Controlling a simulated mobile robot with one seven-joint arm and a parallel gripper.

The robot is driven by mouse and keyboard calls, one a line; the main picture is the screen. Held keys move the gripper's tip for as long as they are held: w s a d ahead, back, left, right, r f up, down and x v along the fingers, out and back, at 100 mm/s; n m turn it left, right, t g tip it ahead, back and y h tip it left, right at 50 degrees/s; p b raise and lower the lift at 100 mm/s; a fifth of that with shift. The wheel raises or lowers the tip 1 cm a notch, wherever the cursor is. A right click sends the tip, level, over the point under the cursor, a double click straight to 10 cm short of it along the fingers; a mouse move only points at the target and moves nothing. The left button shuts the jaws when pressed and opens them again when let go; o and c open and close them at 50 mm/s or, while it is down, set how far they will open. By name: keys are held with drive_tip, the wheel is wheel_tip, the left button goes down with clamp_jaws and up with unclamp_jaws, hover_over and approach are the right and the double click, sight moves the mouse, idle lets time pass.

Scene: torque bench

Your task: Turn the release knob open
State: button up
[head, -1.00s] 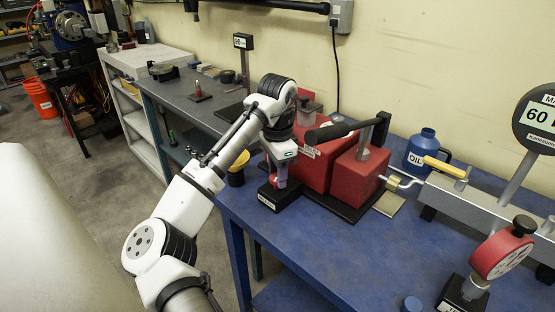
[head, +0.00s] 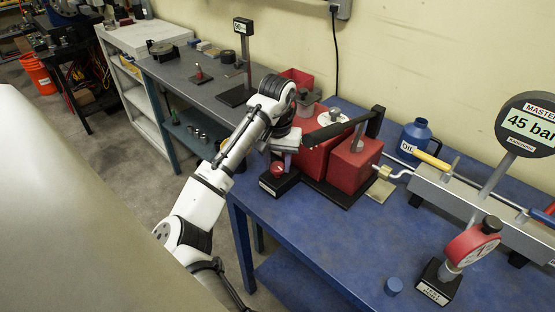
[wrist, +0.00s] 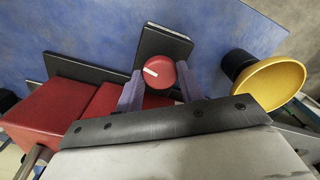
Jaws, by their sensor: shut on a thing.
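The release knob is a round red knob (wrist: 161,72) with a white pointer mark, on a black block (wrist: 165,42). In the wrist view its mark points to the left and slightly up. In the head view the knob (head: 278,169) and its labelled block (head: 279,183) stand at the near left edge of the blue bench. My gripper (wrist: 160,80) has its two grey fingers on either side of the knob and is shut on it. The finger contact is partly hidden in the head view. The master display (head: 540,124) reads 45 bar.
A red pump body (head: 352,167) with a black-handled lever stands right beside the block. A yellow cup (wrist: 272,82) is close on the other side. The bench front is clear.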

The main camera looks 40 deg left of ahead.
sight(278, 166)
drive_tip(key=n, duration=0.4)
drive_tip(key=shift+n, duration=0.3)
drive_tip(key=n, duration=0.3)
drive_tip(key=shift+n, duration=0.4)
drive_tip(key=n, duration=0.4)
drive_tip(key=shift+n, duration=2.1)
drive_tip(key=o, duration=1)
drive_tip(key=shift+r, duration=0.1)
wheel_tip(278, 166, up, 14)
drive_tip(key=shift+f+b, duration=0.15)
drive_tip(key=shift+b, duration=0.6)
